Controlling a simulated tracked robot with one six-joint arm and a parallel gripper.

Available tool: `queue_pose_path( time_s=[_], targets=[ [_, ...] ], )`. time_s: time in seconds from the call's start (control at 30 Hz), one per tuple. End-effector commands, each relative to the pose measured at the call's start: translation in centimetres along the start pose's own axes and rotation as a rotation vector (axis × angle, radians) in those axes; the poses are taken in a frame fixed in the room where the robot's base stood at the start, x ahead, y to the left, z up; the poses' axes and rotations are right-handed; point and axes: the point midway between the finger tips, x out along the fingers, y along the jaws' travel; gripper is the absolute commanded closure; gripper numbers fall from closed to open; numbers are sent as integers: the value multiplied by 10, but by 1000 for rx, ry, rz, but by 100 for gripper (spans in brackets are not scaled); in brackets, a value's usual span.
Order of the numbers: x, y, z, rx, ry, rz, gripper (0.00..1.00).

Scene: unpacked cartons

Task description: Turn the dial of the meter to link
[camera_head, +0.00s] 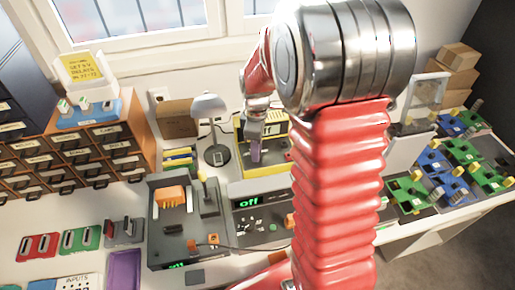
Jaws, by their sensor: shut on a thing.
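The meter (279,160) is a yellow and dark box standing on the workbench, at the middle of the head view. Its upper display (272,130) shows green letters ending in "ff", with the left part hidden by my gripper. My gripper (256,158) reaches down from my red arm to the front of the meter. Its purple fingers are closed at the meter's face, where the dial would be. The dial itself is hidden by the fingers, so its setting cannot be read. My arm covers the right side of the meter.
A grey lamp (209,107) stands left of the meter. In front is a grey device (258,222) with a display reading "off". A drawer cabinet (110,150) stands at left, with a purple tray (124,270) nearby. Green and blue boards (440,165) lie at right.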

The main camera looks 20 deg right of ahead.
Motion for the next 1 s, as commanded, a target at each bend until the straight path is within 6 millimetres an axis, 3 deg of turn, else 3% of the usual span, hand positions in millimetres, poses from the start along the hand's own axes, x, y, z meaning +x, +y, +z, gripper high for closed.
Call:
queue_pose_path(
  time_s=[0.37,1.0],
  targets=[
    [0,0,-2,138,1,0,96],
    [0,0,-3,707,5,0,97]
  ],
)
